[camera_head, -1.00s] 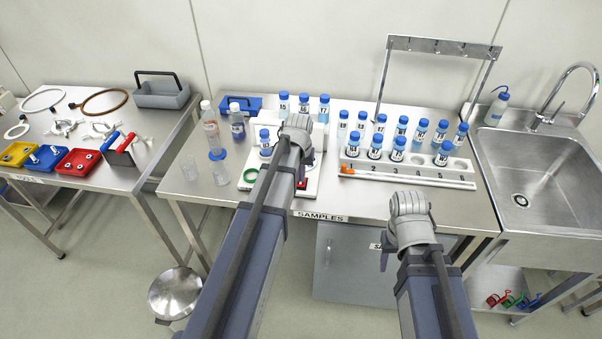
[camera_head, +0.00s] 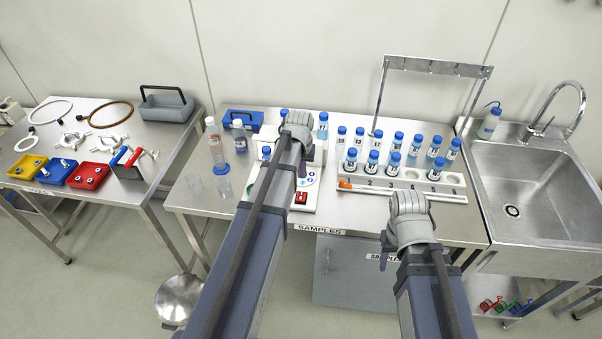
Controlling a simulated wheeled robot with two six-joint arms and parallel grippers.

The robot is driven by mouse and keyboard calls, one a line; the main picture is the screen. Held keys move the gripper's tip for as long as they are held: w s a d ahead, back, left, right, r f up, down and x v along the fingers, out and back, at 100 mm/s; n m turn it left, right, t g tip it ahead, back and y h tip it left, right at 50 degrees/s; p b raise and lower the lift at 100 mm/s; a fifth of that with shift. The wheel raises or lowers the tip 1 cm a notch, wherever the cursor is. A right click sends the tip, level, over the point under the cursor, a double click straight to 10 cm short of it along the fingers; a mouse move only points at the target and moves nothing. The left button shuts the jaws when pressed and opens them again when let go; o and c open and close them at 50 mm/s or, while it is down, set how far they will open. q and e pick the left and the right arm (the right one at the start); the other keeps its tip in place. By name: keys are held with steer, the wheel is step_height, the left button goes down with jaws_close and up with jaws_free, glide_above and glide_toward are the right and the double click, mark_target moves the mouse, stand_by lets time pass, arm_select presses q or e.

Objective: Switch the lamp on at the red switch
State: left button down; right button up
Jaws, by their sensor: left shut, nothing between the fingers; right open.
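The red switch (camera_head: 301,198) sits near the front of a white device (camera_head: 307,208) on the samples bench. Its rocker position is too small to tell. My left gripper (camera_head: 301,173) is shut and empty, just beyond the red switch in the picture and over the device; whether it touches the device I cannot tell. My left arm and wrist hide the device's left and rear parts. I cannot make out a lamp. My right gripper (camera_head: 384,260) is open, low in front of the bench, away from the switch.
Vials stand in and behind a white numbered rack (camera_head: 400,182) to the right. A blue box (camera_head: 242,118), bottles and clear beakers stand left of my arm. A sink (camera_head: 540,200) is far right, and a tools table (camera_head: 100,140) is left.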

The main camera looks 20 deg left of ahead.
arm_select(q)
step_height(320, 180, up, 6)
steer(key=p, duration=0.5)
steer(key=shift+w, duration=0.45)
arm_select(e)
step_height(320, 180, up, 6)
arm_select(q)
steer(key=s+d+f+m+g+b, duration=0.1)
steer(key=s+d+f+m+b, duration=0.2)
steer(key=s+d, duration=0.7)
steer(key=s+d+f+m+g+b, duration=0.1)
steer(key=s+d+f+m+b, duration=0.2)
steer(key=s+d+f+b, duration=0.4)
steer(key=s+d, duration=0.4)
steer(key=shift+s+f+y, duration=0.2)
steer(key=shift+s+y, duration=0.05)
steer(key=shift+y, duration=0.15)
arm_select(e)
step_height(320, 180, down, 10)
